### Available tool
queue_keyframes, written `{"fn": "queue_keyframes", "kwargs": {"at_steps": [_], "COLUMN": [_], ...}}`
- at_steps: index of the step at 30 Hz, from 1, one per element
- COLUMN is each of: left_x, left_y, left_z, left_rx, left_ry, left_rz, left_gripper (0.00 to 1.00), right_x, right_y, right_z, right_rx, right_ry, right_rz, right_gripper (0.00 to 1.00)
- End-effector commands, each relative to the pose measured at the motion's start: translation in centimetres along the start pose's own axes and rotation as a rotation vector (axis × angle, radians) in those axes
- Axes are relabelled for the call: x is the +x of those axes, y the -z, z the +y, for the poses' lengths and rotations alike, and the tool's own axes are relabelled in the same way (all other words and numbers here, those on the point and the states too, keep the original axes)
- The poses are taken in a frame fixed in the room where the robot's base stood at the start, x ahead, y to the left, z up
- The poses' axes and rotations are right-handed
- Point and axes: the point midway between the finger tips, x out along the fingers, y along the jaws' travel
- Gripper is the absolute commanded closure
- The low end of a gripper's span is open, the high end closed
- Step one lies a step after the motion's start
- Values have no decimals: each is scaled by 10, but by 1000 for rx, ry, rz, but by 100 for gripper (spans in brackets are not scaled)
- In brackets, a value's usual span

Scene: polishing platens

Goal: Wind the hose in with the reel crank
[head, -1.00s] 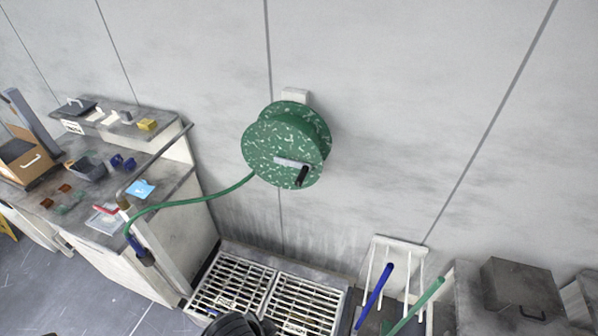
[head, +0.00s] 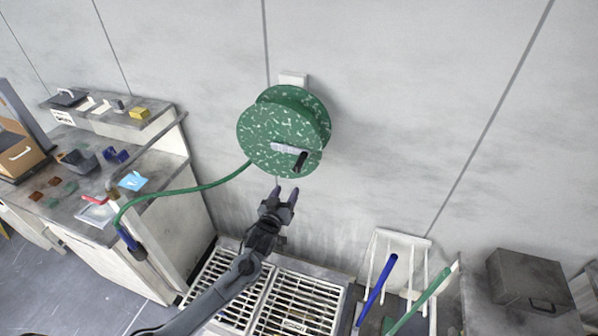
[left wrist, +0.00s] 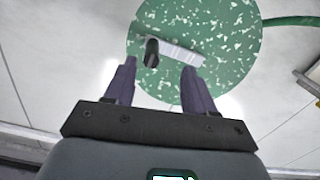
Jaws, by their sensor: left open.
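The green speckled hose reel (head: 272,130) is mounted on the wall; it also fills the upper part of the left wrist view (left wrist: 215,25). Its crank has a pale arm (head: 284,148) and a black handle (head: 300,161), which also shows in the left wrist view (left wrist: 152,52). The green hose (head: 190,190) runs from the reel left to a blue-ended nozzle (head: 127,238) by the bench. My left gripper (head: 285,191) is open and empty, just below the reel and apart from the crank handle. My right gripper is not in view.
A bench (head: 165,220) with trays and small parts stands left. White slatted grates (head: 290,300) lie below the reel. A white rack (head: 402,243) with blue and green rods and a dark box (head: 530,280) stand right. The wall around the reel is clear.

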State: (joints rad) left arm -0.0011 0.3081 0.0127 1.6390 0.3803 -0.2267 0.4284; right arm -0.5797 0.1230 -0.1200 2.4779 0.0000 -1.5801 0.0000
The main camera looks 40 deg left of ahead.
Motion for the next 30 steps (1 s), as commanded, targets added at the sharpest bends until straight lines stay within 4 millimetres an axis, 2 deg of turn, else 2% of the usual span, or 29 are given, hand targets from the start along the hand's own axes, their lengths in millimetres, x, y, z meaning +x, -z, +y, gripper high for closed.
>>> {"fn": "queue_keyframes", "kwargs": {"at_steps": [3, 7, 21, 30], "left_x": [13, 24, 92, 116], "left_y": [18, 25, 28, 27], "left_z": [6, 9, 10, 10], "left_rx": [-9, -13, -12, -13], "left_ry": [-7, -9, -8, -10], "left_rz": [37, 45, 43, 41], "left_gripper": [45, 45, 45, 45], "right_x": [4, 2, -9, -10], "right_y": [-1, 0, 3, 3], "right_z": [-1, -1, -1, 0], "right_rx": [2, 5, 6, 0], "right_ry": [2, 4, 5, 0], "right_rz": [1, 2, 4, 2], "right_gripper": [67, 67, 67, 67]}}
